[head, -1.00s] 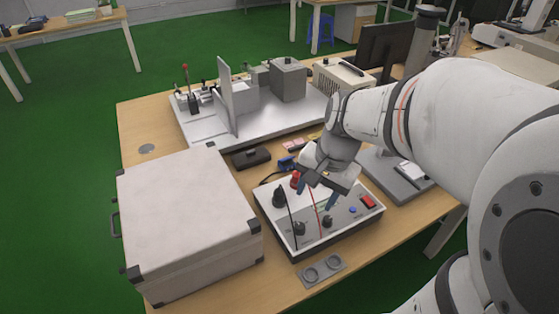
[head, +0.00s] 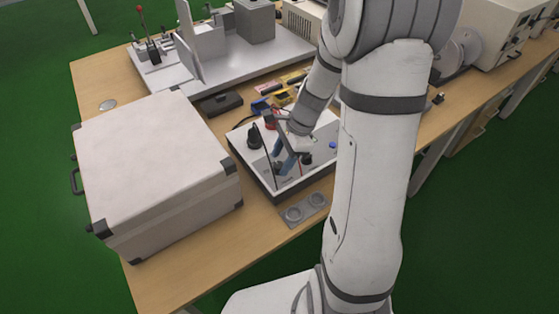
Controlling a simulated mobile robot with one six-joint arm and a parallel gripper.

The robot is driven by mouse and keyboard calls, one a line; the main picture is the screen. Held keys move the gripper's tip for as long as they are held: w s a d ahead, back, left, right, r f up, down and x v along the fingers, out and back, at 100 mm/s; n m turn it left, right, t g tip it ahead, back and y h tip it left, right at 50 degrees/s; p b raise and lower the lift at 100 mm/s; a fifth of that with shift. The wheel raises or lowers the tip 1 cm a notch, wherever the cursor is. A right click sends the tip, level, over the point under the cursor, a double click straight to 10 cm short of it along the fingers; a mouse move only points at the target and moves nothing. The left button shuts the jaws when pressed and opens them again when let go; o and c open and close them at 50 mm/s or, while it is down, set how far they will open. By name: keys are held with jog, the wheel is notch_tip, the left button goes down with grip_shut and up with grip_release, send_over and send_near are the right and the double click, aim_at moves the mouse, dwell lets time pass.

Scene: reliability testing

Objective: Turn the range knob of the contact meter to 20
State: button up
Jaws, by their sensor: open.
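The contact meter (head: 243,151) is a low box with a white top panel and dark sides, near the middle of the table. A large black knob (head: 254,136) stands at its back left. A smaller dark knob (head: 277,169) is near the front edge, and another (head: 306,158) lies to its right. I cannot read the markings, so I cannot tell which is the range knob or its setting. My arm hides the meter's right end.
A large white case (head: 150,165) stands left of the meter. A grey plate with two round recesses (head: 305,209) lies in front. A black box (head: 222,103) and small coloured items (head: 275,92) lie behind, before a metal apparatus (head: 215,60). The wooden table's front-left strip (head: 190,265) is bare.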

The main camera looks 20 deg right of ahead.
jog(key=shift+a+f, duration=0.25)
jog(key=shift+f, duration=0.3)
jog(key=c, duration=1)
jog(key=shift+n, duration=0.4)
jog(key=n+g+p, duration=0.1)
jog(key=n+g, duration=0.1)
jog(key=n, duration=0.2)
jog(key=shift+w+r+n+p, duration=0.1)
jog(key=shift+n+p, duration=0.2)
jog(key=shift+n, duration=0.1)
jog(key=n+g+h, duration=0.1)
jog(key=n, duration=0.2)
jog(key=n+h+p, duration=0.1)
jog(key=n, duration=0.2)
jog(key=shift+w+a+g, duration=0.1)
jog(key=shift+a+g, duration=0.05)
jog(key=shift+g, duration=0.25)
jog(key=shift+n, duration=0.3)
